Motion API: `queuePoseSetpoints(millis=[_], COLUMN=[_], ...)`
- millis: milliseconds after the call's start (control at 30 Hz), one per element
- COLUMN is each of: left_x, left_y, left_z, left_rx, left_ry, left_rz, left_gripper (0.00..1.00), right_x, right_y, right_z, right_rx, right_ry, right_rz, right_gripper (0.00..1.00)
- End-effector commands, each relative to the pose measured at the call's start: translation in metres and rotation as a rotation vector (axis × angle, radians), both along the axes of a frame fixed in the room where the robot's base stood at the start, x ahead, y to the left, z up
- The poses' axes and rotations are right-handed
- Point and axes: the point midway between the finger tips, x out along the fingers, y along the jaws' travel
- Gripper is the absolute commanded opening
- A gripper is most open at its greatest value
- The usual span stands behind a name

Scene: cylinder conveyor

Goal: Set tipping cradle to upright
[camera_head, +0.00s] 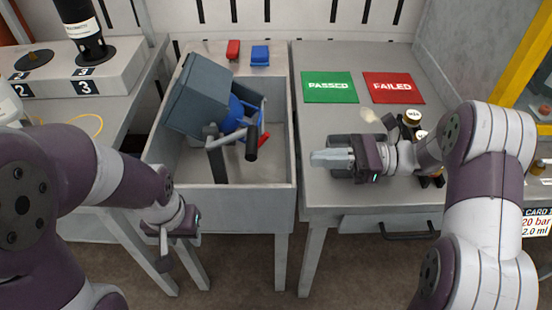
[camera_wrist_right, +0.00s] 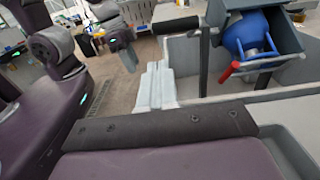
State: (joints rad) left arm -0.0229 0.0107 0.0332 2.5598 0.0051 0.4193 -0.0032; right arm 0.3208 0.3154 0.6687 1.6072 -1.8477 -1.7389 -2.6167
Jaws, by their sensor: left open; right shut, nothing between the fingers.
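The tipping cradle is a grey-blue box (camera_head: 198,97) tilted over in the grey basin (camera_head: 285,208), with a blue cylinder (camera_head: 236,118) in it. Its lever ends in a black handle (camera_head: 252,141). In the right wrist view the cradle (camera_wrist_right: 278,32), the blue cylinder (camera_wrist_right: 245,38) and the black handle (camera_wrist_right: 177,26) show at the upper right. My left gripper (camera_head: 164,250) is open and empty, in front of and below the basin's front left. My right gripper (camera_head: 325,158) is shut and empty over the right table, right of the basin and apart from the handle.
A green PASSED pad (camera_head: 330,87) and a red FAILED pad (camera_head: 394,88) lie on the right table (camera_head: 330,190). Gold-topped bottles (camera_head: 411,117) stand near my right wrist. A numbered stand (camera_head: 110,78) is at left.

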Motion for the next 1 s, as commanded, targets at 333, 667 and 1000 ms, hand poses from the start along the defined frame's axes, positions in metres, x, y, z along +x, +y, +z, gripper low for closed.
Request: queuePoseSetpoints(millis=[333, 667, 1000], left_x=[0.0, 0.0, 0.0], left_y=[0.0, 0.0, 0.0], left_z=[0.001, 0.001, 0.002], left_rx=[0.0, 0.0, 0.0], left_ry=[0.0, 0.0, 0.0], left_rz=[0.0, 0.0, 0.0], left_gripper=[0.42, 0.42, 0.42], right_x=[-0.001, 0.0, 0.0], right_y=[0.047, 0.095, 0.101], right_z=[0.0, 0.0, 0.0], right_rx=[0.0, -0.001, -0.001], right_ry=[0.002, 0.001, 0.002], right_rz=[0.004, 0.0, -0.002], right_gripper=[0.0, 0.0, 0.0])
